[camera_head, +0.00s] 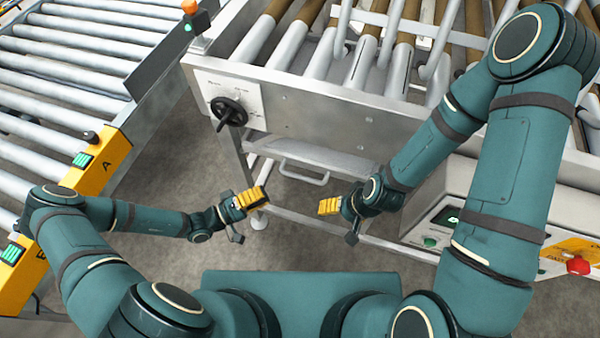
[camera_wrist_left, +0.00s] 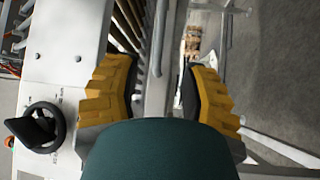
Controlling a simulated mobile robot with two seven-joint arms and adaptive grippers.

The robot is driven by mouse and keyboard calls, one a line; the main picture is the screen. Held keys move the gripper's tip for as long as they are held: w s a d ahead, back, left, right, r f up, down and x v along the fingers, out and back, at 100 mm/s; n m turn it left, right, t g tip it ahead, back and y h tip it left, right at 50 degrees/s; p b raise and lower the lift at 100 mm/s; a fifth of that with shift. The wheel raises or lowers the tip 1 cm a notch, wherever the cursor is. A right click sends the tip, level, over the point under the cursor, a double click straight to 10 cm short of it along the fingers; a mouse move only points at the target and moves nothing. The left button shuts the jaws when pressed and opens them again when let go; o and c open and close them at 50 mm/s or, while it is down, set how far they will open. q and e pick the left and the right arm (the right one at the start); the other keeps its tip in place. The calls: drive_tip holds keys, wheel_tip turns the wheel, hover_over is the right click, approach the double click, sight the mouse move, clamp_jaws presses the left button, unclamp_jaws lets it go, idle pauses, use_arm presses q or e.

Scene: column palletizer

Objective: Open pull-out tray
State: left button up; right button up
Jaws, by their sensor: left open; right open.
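The pull-out tray (camera_head: 318,153) is a grey metal drawer front under the roller table, with a bar handle (camera_head: 303,174) on its face. It looks shut in the head view. My left gripper (camera_head: 252,198) has yellow fingers and is left of the handle, apart from it. In the left wrist view its two yellow fingers (camera_wrist_left: 158,90) stand apart with nothing held between them. My right gripper (camera_head: 328,206) is below and right of the handle, also apart from it, and appears empty. The gap between its fingers is hard to see.
A black handwheel (camera_head: 228,112) sticks out of the roller table's side panel (camera_head: 290,100). A control box (camera_head: 440,222) with a red button (camera_head: 579,265) stands at right. A roller conveyor (camera_head: 60,110) with yellow end panels (camera_head: 100,162) is at left. Grey floor lies between.

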sight(301, 176)
use_arm(q)
drive_tip(key=b+x, duration=0.1)
drive_tip(key=x, duration=1.1)
drive_tip(key=shift+d, duration=0.2)
clamp_jaws()
